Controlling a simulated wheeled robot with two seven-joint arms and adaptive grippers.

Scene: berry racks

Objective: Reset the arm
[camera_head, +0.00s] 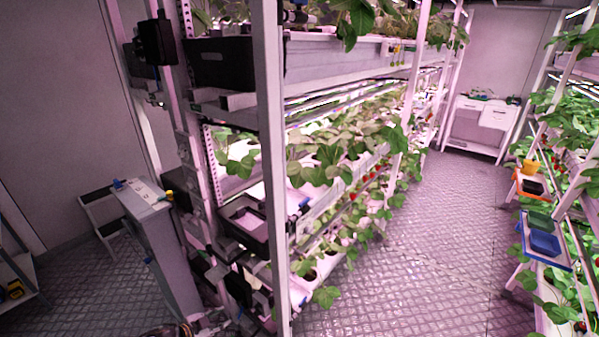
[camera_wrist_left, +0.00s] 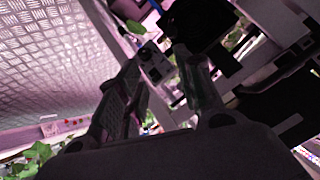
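My left gripper (camera_wrist_left: 160,75) shows large in the left wrist view, with its two dark fingers apart. Nothing is held between them; parts of a rack and some leaves show in the gap behind. In the head view only a small dark part of what looks like my left gripper (camera_head: 186,331) shows at the bottom edge, low beside the near end of the middle rack. My right gripper is in neither view.
The middle plant rack (camera_head: 272,170) stands close, with a black bin (camera_head: 222,64) on its upper end. A grey cabinet (camera_head: 165,245) stands left of it. The aisle floor (camera_head: 420,250) is clear. A blue tray (camera_head: 544,243) and an orange tray (camera_head: 531,186) sit at the right rack.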

